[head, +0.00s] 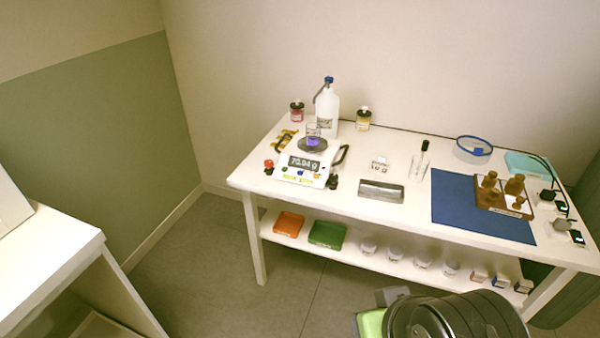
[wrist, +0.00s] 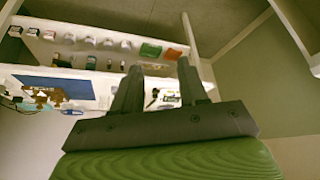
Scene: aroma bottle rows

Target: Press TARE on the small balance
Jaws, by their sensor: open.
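The small balance (head: 301,168) stands at the left end of the white table in the head view. Its display reads about 70.94 g. In the head view the end of my arm is low at the right, in front of the table and well away from the balance.
Jars and trays fill the lower shelf. The floor (head: 200,270) left of the table is clear.

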